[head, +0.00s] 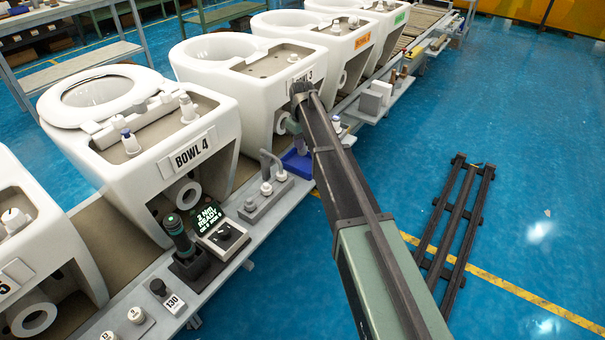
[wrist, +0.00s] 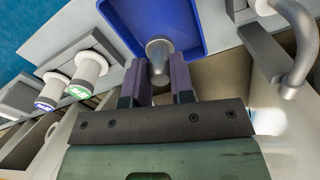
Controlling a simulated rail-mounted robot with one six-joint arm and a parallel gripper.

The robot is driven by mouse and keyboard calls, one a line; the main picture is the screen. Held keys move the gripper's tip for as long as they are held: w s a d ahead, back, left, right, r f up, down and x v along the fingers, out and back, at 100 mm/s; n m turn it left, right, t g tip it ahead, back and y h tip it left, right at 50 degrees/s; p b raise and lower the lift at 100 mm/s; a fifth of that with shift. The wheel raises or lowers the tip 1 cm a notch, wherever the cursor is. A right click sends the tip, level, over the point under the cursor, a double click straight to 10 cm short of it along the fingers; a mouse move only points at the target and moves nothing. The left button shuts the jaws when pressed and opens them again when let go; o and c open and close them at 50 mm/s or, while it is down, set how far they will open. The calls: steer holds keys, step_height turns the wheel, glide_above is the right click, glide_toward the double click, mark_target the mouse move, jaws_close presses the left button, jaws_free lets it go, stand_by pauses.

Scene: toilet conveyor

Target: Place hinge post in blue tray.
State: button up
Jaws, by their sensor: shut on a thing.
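The hinge post (wrist: 159,53) is a grey metal piece with a wide round head, seen in the wrist view. My gripper (wrist: 160,78) is shut on it, with one dark finger on each side. The blue tray (wrist: 197,48) lies beyond the fingers, and the post's head shows against its near part. I cannot tell whether the post touches the tray. In the head view the blue tray (head: 297,166) sits on the grey ledge, partly hidden by my arm. The post is not clear there.
White posts with a green band (wrist: 79,88) and a blue band (wrist: 49,103) stand left of the tray in the wrist view. A bent grey handle (wrist: 303,50) rises at the right. The Bowl 4 toilet (head: 185,125) stands on the conveyor beside the ledge.

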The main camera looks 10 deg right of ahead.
mark_target(303, 155)
step_height(303, 155, down, 6)
steer(key=b, duration=0.4)
steer(key=shift+r, duration=0.25)
steer(key=shift+f, duration=0.15)
steer(key=o, duration=0.9)
steer(key=shift+c, duration=0.2)
step_height(303, 155, up, 13)
steer(key=p, duration=1.2)
steer(key=shift+f, duration=0.2)
steer(key=shift+s+f, duration=0.1)
steer(key=shift+s, duration=0.2)
steer(key=s+m, duration=0.5)
steer(key=s, duration=2.9)
steer(key=shift+s+m, duration=0.25)
steer(key=shift+m, duration=0.15)
